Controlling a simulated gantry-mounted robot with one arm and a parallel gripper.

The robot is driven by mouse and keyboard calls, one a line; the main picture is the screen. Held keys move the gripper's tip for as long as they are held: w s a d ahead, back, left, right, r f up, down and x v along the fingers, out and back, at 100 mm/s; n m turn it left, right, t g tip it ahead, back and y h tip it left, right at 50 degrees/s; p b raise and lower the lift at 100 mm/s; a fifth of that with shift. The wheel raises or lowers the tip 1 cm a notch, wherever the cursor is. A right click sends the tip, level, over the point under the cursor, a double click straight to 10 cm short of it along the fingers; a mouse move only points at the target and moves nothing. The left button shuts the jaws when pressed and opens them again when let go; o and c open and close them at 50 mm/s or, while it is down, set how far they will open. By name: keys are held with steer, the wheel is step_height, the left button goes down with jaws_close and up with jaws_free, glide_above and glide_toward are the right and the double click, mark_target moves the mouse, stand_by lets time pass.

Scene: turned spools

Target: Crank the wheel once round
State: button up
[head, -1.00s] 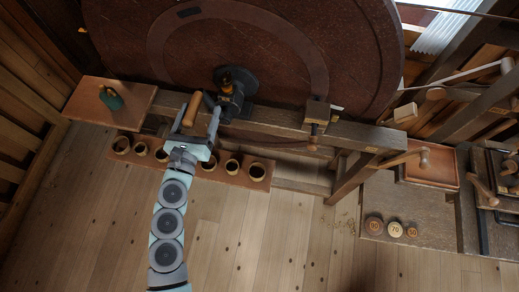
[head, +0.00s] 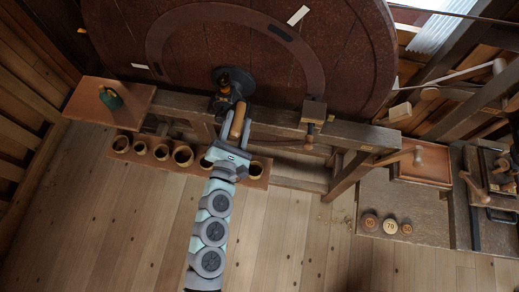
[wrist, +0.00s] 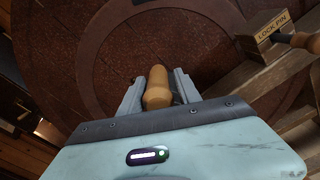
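The large dark red wheel (head: 350,60) fills the top of the head view, with a paler ring around its hub (head: 232,80). A crank with a turned wooden handle (head: 237,120) hangs below the hub. My gripper (head: 239,125) is at the handle, reaching up from below. In the wrist view the wooden handle (wrist: 157,88) sits between the two grey fingers (wrist: 158,98), which close against its sides. The handle's lower end is hidden behind the gripper body.
A wooden block marked LOCK PIN (wrist: 268,37) stands right of the handle; it also shows on the beam in the head view (head: 313,113). A shelf with several round cups (head: 183,156) lies below the beam. Numbered discs (head: 390,226) lie on the right bench.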

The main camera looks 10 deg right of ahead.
steer(key=s+d+f+m+b, duration=0.1)
steer(key=d+f+m+b, duration=0.1)
steer(key=f+m, duration=0.5)
steer(key=d+f+m+b, duration=0.2)
steer(key=d+f+m, duration=0.1)
steer(key=f+m, duration=0.5)
step_height(320, 180, down, 2)
steer(key=shift+s+d+f+m, duration=0.1)
steer(key=shift+s+d+m, duration=0.2)
steer(key=shift+s+d, duration=0.05)
stand_by(0.4)
steer(key=shift+r, duration=0.2)
steer(key=shift+s+d, duration=0.1)
steer(key=shift+d, duration=0.1)
steer(key=shift+s, duration=0.1)
steer(key=v, duration=1.1)
steer(key=shift+f, duration=0.3)
